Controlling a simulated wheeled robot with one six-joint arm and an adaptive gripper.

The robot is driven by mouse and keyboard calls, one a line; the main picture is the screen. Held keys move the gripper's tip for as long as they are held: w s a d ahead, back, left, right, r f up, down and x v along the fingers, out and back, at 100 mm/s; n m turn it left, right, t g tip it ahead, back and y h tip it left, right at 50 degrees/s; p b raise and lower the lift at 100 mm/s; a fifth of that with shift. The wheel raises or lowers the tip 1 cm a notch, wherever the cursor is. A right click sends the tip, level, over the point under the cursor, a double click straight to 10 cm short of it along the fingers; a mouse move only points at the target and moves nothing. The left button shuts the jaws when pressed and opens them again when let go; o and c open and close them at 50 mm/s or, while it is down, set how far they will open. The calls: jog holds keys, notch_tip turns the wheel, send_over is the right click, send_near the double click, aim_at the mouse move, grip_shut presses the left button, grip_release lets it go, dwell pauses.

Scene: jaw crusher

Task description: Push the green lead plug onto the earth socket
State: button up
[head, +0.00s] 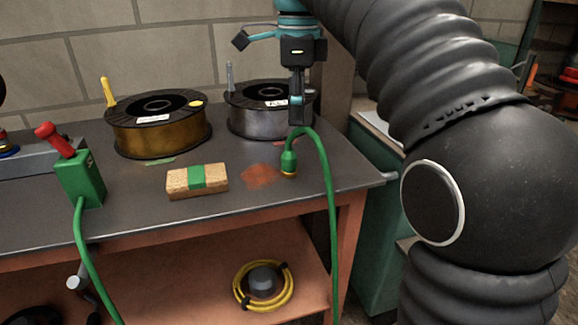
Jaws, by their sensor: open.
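The green lead plug (288,162) stands upright near the right end of the bench, with a brass-coloured part (288,174) at its foot. I cannot tell whether this brass part belongs to the plug or is the earth socket. Its green cable (329,180) arches from the top and hangs over the front edge. My gripper (298,122) points down just above the plug and the cable's arch. It is open, with the finger gap seen edge-on. I cannot tell whether the fingers touch the cable. No other earth socket can be made out clearly.
A green box with a red lever (80,178) stands at left, with another green cable. A gold wire spool (158,125) and a silver one (262,110) stand behind. A coiled yellow cable (263,286) is on the lower shelf.

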aim_at(291, 150)
notch_tip(291, 150, down, 6)
jog(key=shift+r+b, duration=0.2)
jog(key=shift+b, duration=0.3)
jog(key=f, duration=0.2)
jog(key=a+f+b, duration=0.1)
jog(key=f, duration=0.1)
jog(key=shift+f, duration=0.6)
grip_shut()
